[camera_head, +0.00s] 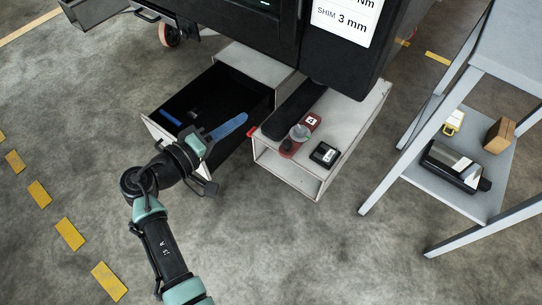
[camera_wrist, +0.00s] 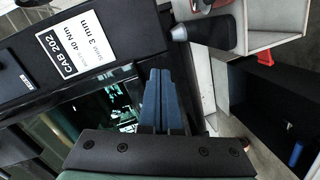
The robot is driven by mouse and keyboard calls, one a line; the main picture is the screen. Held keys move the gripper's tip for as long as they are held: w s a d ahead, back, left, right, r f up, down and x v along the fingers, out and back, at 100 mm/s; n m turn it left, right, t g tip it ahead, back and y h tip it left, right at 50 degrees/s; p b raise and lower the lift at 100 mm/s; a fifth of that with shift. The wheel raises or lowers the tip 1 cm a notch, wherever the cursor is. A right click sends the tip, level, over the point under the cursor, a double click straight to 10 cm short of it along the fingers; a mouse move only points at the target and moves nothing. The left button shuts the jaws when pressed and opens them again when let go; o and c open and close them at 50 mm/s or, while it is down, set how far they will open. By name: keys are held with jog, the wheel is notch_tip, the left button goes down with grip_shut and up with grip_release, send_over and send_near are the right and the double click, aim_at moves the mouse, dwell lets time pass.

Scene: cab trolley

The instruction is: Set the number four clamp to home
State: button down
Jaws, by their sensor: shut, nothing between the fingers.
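A red clamp with a white label that seems to read 4 (camera_head: 314,119) sits on top of the white box-shaped stand (camera_head: 352,128). In the wrist view, part of something red (camera_wrist: 203,5) shows at the top edge, cut off, so I cannot tell the clamp's setting.
A small black box (camera_head: 324,154) with a white label stands near the clamp. The open drawer (camera_head: 157,131) holds a blue item (camera_head: 171,117). A dark overhanging cab carries a sign (camera_head: 347,22). A grey shelf (camera_head: 455,183) stands right; the floor in front is clear.

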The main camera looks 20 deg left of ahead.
jog(key=s+a+f+n+t+b, duration=0.1)
jog(key=s+f+b, duration=0.3)
jog(key=f, duration=0.6)
jog(key=shift+a+n+h+b, duration=0.3)
jog(key=shift+n+h+b, duration=0.15)
jog(key=shift+n, duration=0.25)
jog(key=shift+s+f, duration=0.1)
jog(key=shift+w+d+f+b, duration=0.15)
jog(key=shift+w+d+b, duration=0.6)
jog(key=shift+w+d, duration=0.65)
jog(key=shift+w+d+f+b, duration=0.2)
jog(key=shift+w+d+b, duration=0.5)
jog(key=shift+w+d, duration=0.65)
jog(key=shift+w+d+f+b, duration=0.15)
jog(key=shift+w+d+b, duration=0.6)
jog(key=shift+w+d, duration=0.65)
